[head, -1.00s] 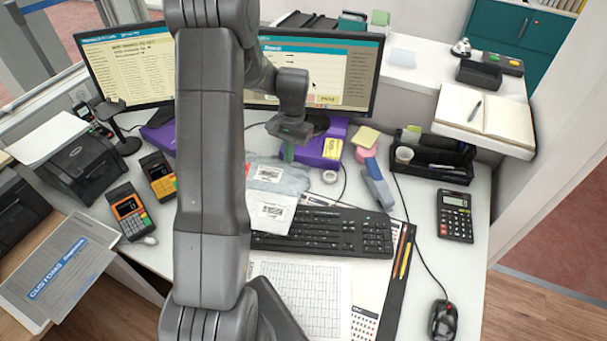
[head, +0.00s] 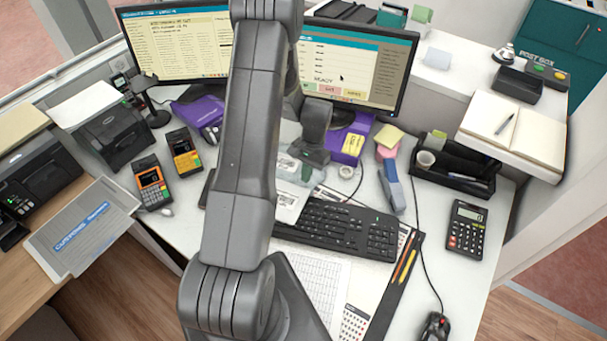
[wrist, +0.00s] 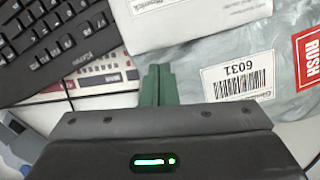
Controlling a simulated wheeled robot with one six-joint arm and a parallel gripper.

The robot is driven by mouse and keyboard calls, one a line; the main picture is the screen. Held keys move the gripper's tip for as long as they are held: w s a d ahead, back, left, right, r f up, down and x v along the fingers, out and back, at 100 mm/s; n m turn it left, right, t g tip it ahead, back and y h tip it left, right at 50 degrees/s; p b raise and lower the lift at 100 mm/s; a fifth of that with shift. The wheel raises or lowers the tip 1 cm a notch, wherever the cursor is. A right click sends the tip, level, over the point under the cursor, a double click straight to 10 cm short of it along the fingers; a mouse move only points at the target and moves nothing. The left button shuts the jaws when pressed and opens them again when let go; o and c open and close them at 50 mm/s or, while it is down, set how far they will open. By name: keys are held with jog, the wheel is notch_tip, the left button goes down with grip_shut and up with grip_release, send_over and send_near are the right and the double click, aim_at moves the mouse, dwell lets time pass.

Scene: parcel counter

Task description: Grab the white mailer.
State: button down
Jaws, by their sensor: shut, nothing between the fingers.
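The white mailer (head: 288,207) lies by the keyboard's left end, partly hidden behind my arm in the head view. In the wrist view the white mailer (wrist: 195,22) is at the top, with a printed label, overlapping a grey mailer (wrist: 220,62). The grey mailer has a barcode label reading 6031 and a red RUSH sticker; it also shows in the head view (head: 292,167). My gripper (head: 307,174) is above the mailers. In the wrist view my gripper's green fingers (wrist: 158,75) are together and empty, near the white mailer's lower left edge. Contact cannot be told.
The black keyboard (head: 340,228) lies right of the mailers. A tape roll (head: 346,172), a blue stapler (head: 392,188) and a purple box (head: 350,140) are close by. Two monitors (head: 355,62) stand behind. Card terminals (head: 152,184) stand to the left.

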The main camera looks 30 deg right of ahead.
aim_at(288, 201)
jog(key=shift+s+a, duration=0.4)
jog(key=shift+a, duration=0.35)
jog(key=shift+s+a+f, duration=0.1)
jog(key=shift+s+a, duration=0.1)
jog(key=shift+a, duration=0.25)
jog(key=s+a, duration=0.1)
jog(key=a, duration=0.1)
jog(key=s+a+b, duration=0.1)
jog(key=a, duration=0.1)
jog(key=s+a+b, duration=0.1)
jog(key=a, duration=0.1)
jog(key=shift+s, duration=0.1)
jog(key=shift+d, duration=0.1)
